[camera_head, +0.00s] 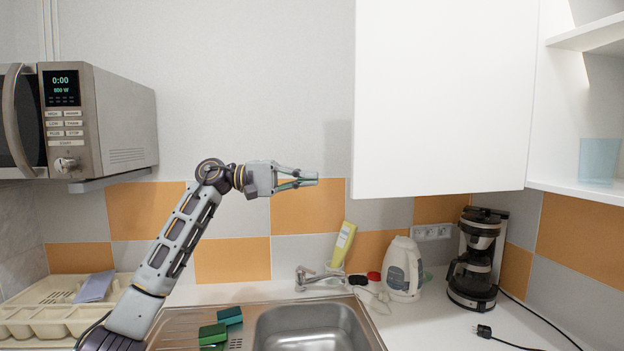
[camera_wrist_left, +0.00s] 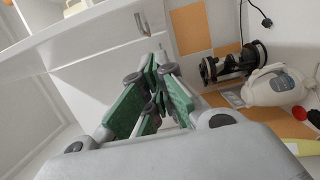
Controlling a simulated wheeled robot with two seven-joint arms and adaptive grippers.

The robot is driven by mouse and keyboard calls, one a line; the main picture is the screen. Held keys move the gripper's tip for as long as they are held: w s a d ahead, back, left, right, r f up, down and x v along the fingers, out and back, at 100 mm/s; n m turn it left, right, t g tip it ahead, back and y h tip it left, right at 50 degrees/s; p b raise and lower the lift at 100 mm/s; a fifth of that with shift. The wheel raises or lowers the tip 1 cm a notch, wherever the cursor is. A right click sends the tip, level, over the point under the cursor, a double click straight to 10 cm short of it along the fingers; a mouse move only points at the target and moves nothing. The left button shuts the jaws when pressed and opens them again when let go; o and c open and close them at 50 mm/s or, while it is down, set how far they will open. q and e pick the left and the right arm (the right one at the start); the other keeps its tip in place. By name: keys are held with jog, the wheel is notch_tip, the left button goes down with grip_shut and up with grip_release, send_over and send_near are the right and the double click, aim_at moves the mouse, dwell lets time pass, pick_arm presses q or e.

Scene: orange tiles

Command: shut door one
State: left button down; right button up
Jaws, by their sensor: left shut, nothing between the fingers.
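A large white cupboard door panel (camera_head: 445,95), which I take for door one, hangs at the upper middle right. Its right edge meets a white shelf unit that stands open. Which labelled door it is cannot be read. My left gripper (camera_head: 312,179) is raised left of the panel, level with its lower part, its fingers pointing right. It is shut and empty, with a gap to the panel's left edge. In the left wrist view my gripper (camera_wrist_left: 155,75) has its green-padded fingers together, with white cupboard surfaces (camera_wrist_left: 95,75) beyond. My right gripper is not seen.
A microwave (camera_head: 125,125) is at the upper left. A blue cup (camera_head: 599,160) stands on the open shelf. Below are a sink (camera_head: 312,325), a tap (camera_head: 318,277), a yellow bottle (camera_head: 343,243), a white kettle (camera_head: 403,270) and a coffee maker (camera_head: 474,262). The wall space around the gripper is clear.

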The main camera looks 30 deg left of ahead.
aim_at(352, 182)
pick_arm(q)
jog(key=d+p, duration=0.3)
jog(key=d, duration=0.7)
jog(key=shift+d, duration=0.2)
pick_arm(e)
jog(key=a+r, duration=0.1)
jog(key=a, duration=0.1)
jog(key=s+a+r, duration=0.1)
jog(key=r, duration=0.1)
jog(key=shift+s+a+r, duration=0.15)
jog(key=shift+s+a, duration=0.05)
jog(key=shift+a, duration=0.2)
pick_arm(q)
jog(key=shift+w, duration=0.1)
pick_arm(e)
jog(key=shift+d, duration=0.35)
pick_arm(q)
jog(key=shift+d, duration=0.1)
